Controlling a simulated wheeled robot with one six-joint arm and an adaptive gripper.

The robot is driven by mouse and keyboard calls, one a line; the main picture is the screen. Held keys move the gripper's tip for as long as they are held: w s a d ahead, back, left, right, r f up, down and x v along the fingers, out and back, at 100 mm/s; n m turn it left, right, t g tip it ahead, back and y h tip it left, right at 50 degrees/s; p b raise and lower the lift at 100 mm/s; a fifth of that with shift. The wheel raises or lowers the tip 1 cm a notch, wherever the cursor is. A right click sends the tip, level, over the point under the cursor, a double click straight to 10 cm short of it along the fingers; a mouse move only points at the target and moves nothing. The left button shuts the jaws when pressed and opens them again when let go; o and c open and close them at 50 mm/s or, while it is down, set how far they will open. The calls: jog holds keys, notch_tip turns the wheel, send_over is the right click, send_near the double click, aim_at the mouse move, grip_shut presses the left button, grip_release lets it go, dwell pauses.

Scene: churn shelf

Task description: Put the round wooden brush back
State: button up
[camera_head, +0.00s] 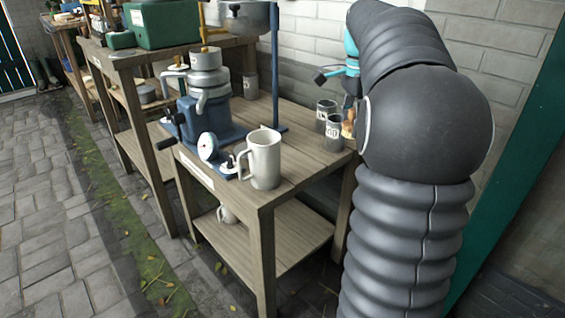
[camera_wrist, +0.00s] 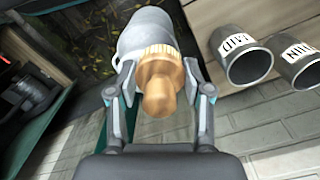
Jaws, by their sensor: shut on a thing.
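The round wooden brush (camera_wrist: 160,82) is between the two fingers of my gripper (camera_wrist: 161,92), which is shut on it. Its rounded knob points toward the wrist camera and its wider ribbed edge faces away. In the head view the brush (camera_head: 349,130) shows as a small wooden patch beside the tins at the bench's right back corner, partly hidden by my arm. My gripper (camera_head: 348,108) is above it there, also partly hidden. I cannot tell whether the brush touches anything below.
Two lettered grey tins (camera_head: 334,131) (camera_head: 325,110) stand close beside the brush. They also show in the wrist view (camera_wrist: 245,62) (camera_wrist: 300,62). A white mug (camera_head: 263,160) and a blue churn machine (camera_head: 202,115) stand on the bench (camera_head: 300,125). A pale rounded vessel (camera_wrist: 145,28) lies beyond the brush.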

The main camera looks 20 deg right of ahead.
jog(key=b, duration=0.1)
send_over(303, 163)
notch_tip(303, 163, down, 7)
jog(key=shift+w+r, duration=0.1)
jog(key=shift+f+b, duration=0.65)
jog(key=shift+f, duration=1.35)
jog(key=shift+f, duration=0.15)
jog(key=o, duration=1.1)
